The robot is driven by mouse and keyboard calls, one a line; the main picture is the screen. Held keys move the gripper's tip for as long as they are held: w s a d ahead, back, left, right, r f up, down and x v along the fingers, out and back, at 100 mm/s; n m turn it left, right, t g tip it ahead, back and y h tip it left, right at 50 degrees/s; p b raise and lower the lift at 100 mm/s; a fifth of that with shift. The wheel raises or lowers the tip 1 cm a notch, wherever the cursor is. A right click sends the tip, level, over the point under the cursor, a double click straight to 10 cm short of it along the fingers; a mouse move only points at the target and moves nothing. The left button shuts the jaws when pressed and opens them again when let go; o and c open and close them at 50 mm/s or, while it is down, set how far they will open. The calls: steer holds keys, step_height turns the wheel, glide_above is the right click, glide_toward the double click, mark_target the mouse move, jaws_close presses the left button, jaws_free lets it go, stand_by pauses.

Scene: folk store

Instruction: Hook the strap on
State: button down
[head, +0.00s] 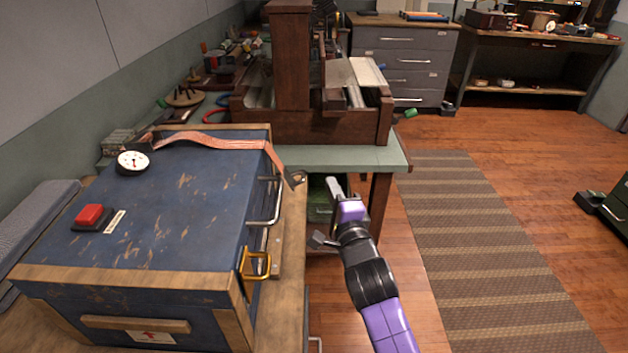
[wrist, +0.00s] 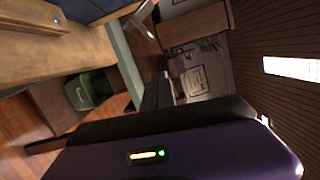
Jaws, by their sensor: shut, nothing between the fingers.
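An orange-red strap (head: 215,142) lies across the far part of the worn blue chest's lid (head: 170,200). Its end hangs past the lid's right edge, with a dark metal hook (head: 297,179) at the tip. A brass loop (head: 256,263) sits on the chest's right side near the front corner, and a silver handle (head: 267,205) is farther back. My gripper (head: 334,187) is shut and empty, just right of the hook and apart from the chest. The shut fingers also show in the wrist view (wrist: 158,92). Whether they touch the hook is unclear.
A red button (head: 89,215) and a round gauge (head: 132,161) are on the lid. A green-topped table (head: 350,157) with a wooden loom-like frame (head: 290,80) stands behind. Open wooden floor and a striped rug (head: 480,240) lie to the right.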

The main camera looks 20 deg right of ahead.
steer(key=shift+w+a+r, duration=0.1)
steer(key=shift+w+a, duration=0.6)
steer(key=shift+a, duration=0.2)
steer(key=shift+w+a+r, duration=0.1)
steer(key=shift+w+a, duration=0.55)
steer(key=shift+a, duration=0.25)
steer(key=shift+f+b, duration=0.1)
steer(key=shift+b, duration=0.3)
steer(key=a+f+m+b, duration=0.1)
steer(key=b, duration=0.5)
steer(key=a+f+m+b, duration=0.1)
steer(key=b, duration=0.5)
steer(key=shift+w+a+f+m, duration=0.15)
steer(key=shift+w+f+m, duration=0.15)
steer(key=shift+w+f, duration=0.05)
steer(key=a+b, duration=0.1)
steer(key=b, duration=0.1)
steer(key=f+b, duration=0.1)
steer(key=b, duration=0.1)
steer(key=shift+w+a+b, duration=0.3)
steer(key=shift+a, duration=0.05)
steer(key=shift+w+a+b, duration=0.15)
steer(key=shift+a+b, duration=0.3)
steer(key=shift+b, duration=0.25)
